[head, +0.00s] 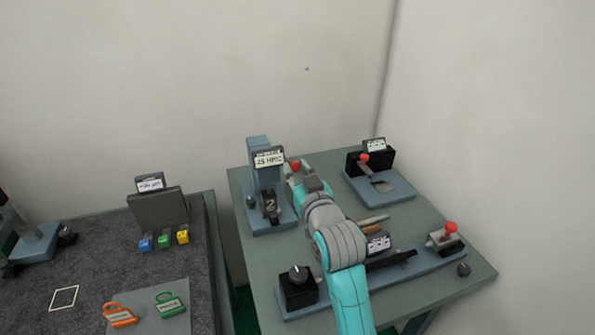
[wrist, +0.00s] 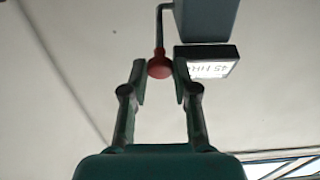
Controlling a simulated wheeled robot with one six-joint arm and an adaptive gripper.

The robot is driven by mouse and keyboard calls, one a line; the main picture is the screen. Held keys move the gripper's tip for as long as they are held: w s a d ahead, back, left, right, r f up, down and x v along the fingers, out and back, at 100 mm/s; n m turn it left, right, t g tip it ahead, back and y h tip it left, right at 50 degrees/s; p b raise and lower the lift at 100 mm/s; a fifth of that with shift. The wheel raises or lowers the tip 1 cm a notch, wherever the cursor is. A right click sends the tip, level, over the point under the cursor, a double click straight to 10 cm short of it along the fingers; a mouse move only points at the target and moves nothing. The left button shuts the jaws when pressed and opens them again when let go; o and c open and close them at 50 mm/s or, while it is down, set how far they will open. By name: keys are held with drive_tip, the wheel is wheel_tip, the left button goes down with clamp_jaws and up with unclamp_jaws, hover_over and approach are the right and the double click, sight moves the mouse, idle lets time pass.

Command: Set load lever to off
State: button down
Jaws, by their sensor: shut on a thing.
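The blue-grey tester (head: 258,185) stands at the back left of the green table, with a "45 HRC" display on its upper part. Its lever ends in a red knob (head: 295,166). In the wrist view the red knob (wrist: 160,66) sits between my fingertips, on a grey rod (wrist: 159,25) that bends toward the tester body (wrist: 207,18). My gripper (wrist: 160,80) is shut on this knob. In the head view my gripper (head: 297,170) is at the tester's right side, and my arm hides part of the table. I cannot read an off mark.
A black lever box (head: 356,160) with another red knob stands at the back right. A long blue base (head: 335,292) with a black dial and a red-knobbed slide lies along the front. A dark bench (head: 90,270) with padlocks is at the left.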

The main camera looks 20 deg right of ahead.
drive_tip(key=shift+r, duration=0.1)
drive_tip(key=shift+w+r+g, duration=0.4)
drive_tip(key=shift+r+g, duration=0.35)
drive_tip(key=shift+g, duration=0.05)
drive_tip(key=shift+w+r+g, duration=0.4)
drive_tip(key=shift+r+g, duration=0.35)
drive_tip(key=shift+g, duration=0.05)
drive_tip(key=c, duration=0.9)
unclamp_jaws()
drive_tip(key=v, duration=1.2)
